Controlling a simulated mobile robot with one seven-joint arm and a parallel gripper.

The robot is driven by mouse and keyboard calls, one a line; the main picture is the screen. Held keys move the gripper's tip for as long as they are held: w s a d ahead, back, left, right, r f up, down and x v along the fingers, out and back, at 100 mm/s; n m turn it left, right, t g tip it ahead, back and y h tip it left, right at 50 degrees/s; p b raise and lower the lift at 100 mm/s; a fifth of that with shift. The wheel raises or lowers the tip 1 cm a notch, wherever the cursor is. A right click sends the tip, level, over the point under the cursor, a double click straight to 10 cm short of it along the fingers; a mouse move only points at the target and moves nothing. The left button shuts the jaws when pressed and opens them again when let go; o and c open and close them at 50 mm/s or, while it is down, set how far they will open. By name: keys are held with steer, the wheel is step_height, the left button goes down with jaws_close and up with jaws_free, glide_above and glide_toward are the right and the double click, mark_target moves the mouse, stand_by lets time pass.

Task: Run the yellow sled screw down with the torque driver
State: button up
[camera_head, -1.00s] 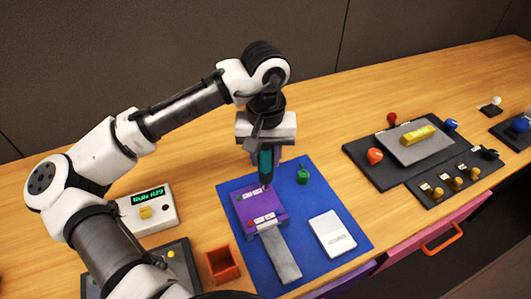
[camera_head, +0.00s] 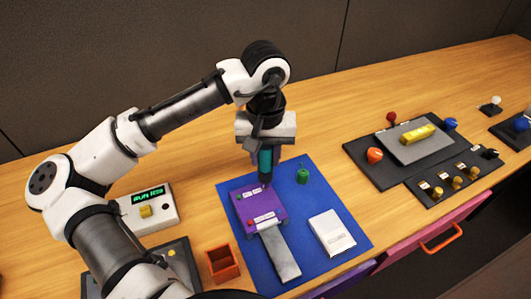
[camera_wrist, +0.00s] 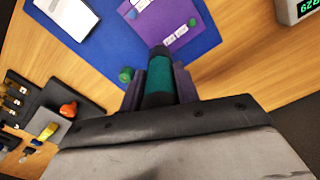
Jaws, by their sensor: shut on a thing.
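My gripper (camera_head: 265,148) is shut on the teal and black torque driver (camera_head: 265,164), held upright. In the wrist view the driver (camera_wrist: 158,86) sits between the two fingers. Its dark tip points down at the far right corner of the purple box (camera_head: 255,205), touching or just above it; I cannot tell which. The purple box lies on the blue mat (camera_head: 325,195) and carries small labels and red and green spots. I cannot make out the yellow sled screw; the driver tip may hide it.
A white box with a green display (camera_head: 148,196) and yellow knob stands left. An orange open bin (camera_head: 222,264), a grey bar (camera_head: 280,256), a white device (camera_head: 332,233) and a green knob (camera_head: 303,175) surround the purple box. Dark control panels (camera_head: 365,150) stand right.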

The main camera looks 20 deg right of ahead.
steer(key=shift+f, duration=0.1)
step_height(320, 180, up, 6)
steer(key=p, duration=0.6)
stand_by(1.3)
